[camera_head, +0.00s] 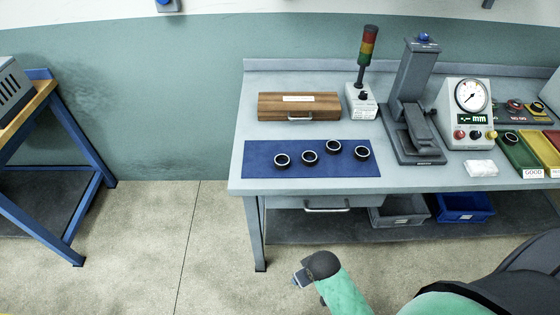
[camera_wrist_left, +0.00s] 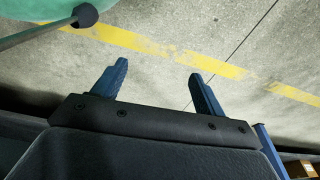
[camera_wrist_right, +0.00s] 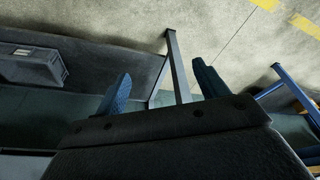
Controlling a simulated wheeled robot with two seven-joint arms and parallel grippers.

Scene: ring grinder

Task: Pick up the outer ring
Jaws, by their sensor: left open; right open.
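Several dark rings with pale rims lie apart on a blue mat (camera_head: 262,172) on the workbench. There is a far-left ring (camera_head: 282,160), one beside it (camera_head: 309,157), one further back (camera_head: 333,146) and a right one (camera_head: 362,152). They look alike; I cannot tell which is the outer ring. My left gripper (camera_wrist_left: 158,70) is open and empty above the floor. My right gripper (camera_wrist_right: 161,70) is open and empty, with a bench leg behind its fingers. No ring shows in either wrist view. In the head view, part of my green arm is low in front of the bench.
A wooden box (camera_head: 300,107), signal tower (camera_head: 366,58), grey press-like stand (camera_head: 413,105) and dial gauge (camera_head: 470,95) stand behind and right of the mat. Green (camera_head: 520,155) and yellow trays are at far right. Grey (camera_head: 400,211) and blue (camera_head: 464,207) bins sit below.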

